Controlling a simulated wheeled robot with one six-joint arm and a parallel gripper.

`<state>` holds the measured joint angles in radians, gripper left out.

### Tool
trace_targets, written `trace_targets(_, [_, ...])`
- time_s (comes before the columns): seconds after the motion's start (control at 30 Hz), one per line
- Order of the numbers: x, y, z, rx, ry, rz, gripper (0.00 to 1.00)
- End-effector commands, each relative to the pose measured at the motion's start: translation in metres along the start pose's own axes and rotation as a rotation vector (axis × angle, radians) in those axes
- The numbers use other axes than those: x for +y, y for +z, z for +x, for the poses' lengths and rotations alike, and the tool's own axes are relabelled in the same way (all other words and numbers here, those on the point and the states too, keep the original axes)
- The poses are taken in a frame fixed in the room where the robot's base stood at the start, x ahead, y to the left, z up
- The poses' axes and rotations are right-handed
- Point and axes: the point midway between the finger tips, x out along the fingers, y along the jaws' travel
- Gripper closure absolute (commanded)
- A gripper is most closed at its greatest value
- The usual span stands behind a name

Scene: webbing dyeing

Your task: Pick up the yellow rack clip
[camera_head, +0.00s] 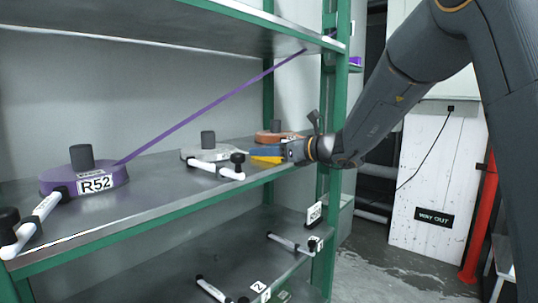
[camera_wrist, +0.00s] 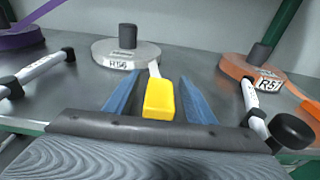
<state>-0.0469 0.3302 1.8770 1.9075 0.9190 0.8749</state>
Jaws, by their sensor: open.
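The yellow rack clip (camera_wrist: 159,100) is a small yellow block with a pale strip behind it, low over the shelf in the wrist view. In the head view a yellow part of it (camera_head: 267,158) shows by the shelf's front edge. My gripper (camera_wrist: 152,90) has two blue fingers, one on each side of the clip, with gaps between fingers and clip. In the head view my gripper (camera_head: 262,152) reaches in from the right, low over the shelf. The clip's underside is hidden.
On the green-edged shelf (camera_head: 150,205) stand a purple roll R52 (camera_head: 60,181), a white roll R56 (camera_wrist: 120,55) and an orange roll R51 (camera_wrist: 240,69). White bars with black knobs (camera_wrist: 256,112) flank my gripper. A purple strap (camera_head: 215,106) runs up to the right. A green post (camera_head: 338,120) stands close.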

Motion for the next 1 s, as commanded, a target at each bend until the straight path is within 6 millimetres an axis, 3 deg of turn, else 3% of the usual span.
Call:
trace_targets(0.03, [0.0, 0.0, 0.0, 0.0, 0.0, 0.0, 0.53])
trace_targets(0.3, [0.0, 0.0, 0.0, 0.0, 0.0, 0.0, 0.95])
trace_targets(0.63, [-0.001, 0.009, -0.001, -0.002, 0.0, -0.003, 0.95])
trace_targets(1.0, [0.0, 0.075, -0.012, -0.002, -0.001, -0.005, 0.95])
